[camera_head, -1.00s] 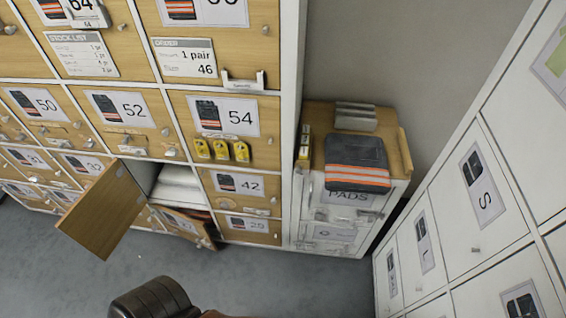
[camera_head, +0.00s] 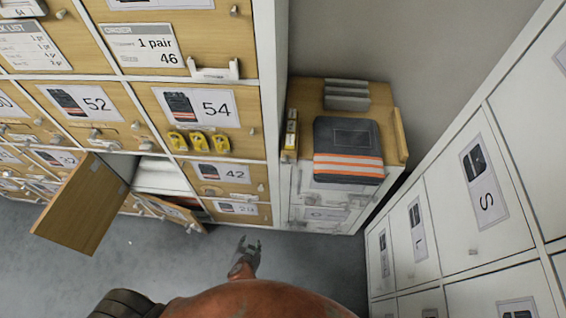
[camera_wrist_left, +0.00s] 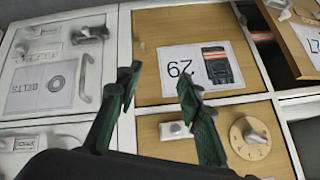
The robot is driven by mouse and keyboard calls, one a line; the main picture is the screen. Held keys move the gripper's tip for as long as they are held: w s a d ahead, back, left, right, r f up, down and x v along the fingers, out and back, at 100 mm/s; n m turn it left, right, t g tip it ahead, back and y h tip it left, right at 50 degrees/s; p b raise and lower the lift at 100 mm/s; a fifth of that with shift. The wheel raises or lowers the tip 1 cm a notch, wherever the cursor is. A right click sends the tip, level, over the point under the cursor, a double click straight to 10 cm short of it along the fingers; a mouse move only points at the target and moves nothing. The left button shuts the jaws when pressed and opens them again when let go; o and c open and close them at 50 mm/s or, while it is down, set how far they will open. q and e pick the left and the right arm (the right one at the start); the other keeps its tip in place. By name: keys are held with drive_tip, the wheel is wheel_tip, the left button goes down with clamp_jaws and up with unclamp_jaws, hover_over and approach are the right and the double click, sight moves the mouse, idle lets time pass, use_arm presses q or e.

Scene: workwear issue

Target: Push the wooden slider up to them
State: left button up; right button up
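A wooden strip (camera_head: 400,137), which looks like the slider, stands along the right edge of the low white cabinet's wooden top (camera_head: 305,97). A folded dark garment with orange stripes (camera_head: 348,150) lies on that top, left of the strip with a narrow gap. My left gripper (camera_head: 249,245) is low over the floor in front of the cabinets, well away from the strip. In the left wrist view its two fingers (camera_wrist_left: 160,92) are apart with nothing between them, facing a door marked 29 (camera_wrist_left: 195,70). My right gripper is not in view.
A wooden door (camera_head: 82,205) hangs open at left. White lockers (camera_head: 470,200) stand close on the right. The grey floor (camera_head: 140,255) is clear in the middle.

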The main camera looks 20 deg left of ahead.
use_arm(q)
drive_tip(key=w+d+r+n+t, duration=0.1)
drive_tip(key=w+d+r+t, duration=0.2)
drive_tip(key=r, duration=0.6)
drive_tip(key=w+d+r+t, duration=0.2)
drive_tip(key=w+r, duration=0.4)
drive_tip(key=r, duration=0.3)
drive_tip(key=n+t+y, duration=0.2)
drive_tip(key=n+t, duration=0.1)
drive_tip(key=t, duration=0.2)
approach(285, 163)
drive_tip(key=w, duration=0.3)
drive_tip(key=x, duration=0.5)
drive_tip(key=shift+s+a, duration=0.15)
drive_tip(key=shift+a, duration=0.25)
drive_tip(key=shift+w+a, duration=0.25)
drive_tip(key=shift+w, duration=0.45)
drive_tip(key=shift+c, duration=0.2)
drive_tip(key=c, duration=0.8)
clamp_jaws()
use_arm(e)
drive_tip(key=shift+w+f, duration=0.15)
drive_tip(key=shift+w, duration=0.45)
